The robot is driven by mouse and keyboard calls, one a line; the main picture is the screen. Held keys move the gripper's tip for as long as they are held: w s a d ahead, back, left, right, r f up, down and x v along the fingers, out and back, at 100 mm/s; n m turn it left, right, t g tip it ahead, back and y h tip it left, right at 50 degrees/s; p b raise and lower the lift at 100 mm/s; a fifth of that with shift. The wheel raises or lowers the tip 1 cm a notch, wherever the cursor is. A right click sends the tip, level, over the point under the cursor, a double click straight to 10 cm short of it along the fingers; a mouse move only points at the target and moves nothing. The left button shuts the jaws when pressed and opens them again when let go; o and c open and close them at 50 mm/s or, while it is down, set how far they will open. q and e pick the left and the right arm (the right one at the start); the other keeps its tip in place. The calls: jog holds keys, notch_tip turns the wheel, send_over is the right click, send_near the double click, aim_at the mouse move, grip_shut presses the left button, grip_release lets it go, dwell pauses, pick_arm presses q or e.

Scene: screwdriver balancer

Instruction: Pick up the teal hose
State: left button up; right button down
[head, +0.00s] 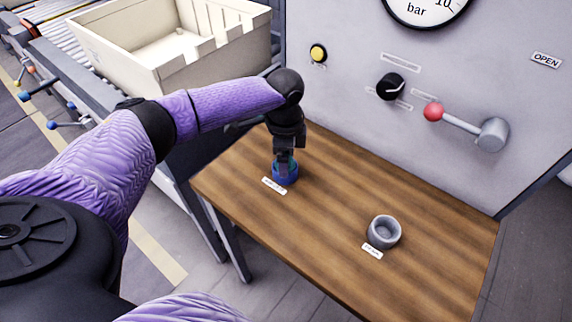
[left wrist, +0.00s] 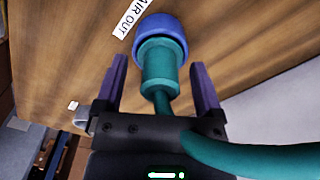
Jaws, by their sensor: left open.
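The teal hose (left wrist: 165,70) shows in the left wrist view with its teal end fitting at a blue ring socket (left wrist: 160,27). Its tube curves off to the lower right. In the head view the blue socket (head: 286,175) sits on the wooden table, and a little of the teal hose (head: 283,158) shows under my gripper. My left gripper (head: 285,155) points down over the socket. In the left wrist view its two fingers (left wrist: 160,85) are apart, one on each side of the teal fitting, with gaps visible. My right gripper is not seen.
The wooden table (head: 330,215) also bears a grey ring socket (head: 384,231) at the right, with a label before it. A grey panel (head: 350,65) stands behind, with a red-knobbed lever (head: 455,121), a black knob (head: 390,86) and a gauge. A cream crate (head: 165,45) is at the left.

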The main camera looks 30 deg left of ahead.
pick_arm(q)
jog(key=shift+r, duration=0.1)
jog(key=shift+c, duration=0.7)
grip_shut()
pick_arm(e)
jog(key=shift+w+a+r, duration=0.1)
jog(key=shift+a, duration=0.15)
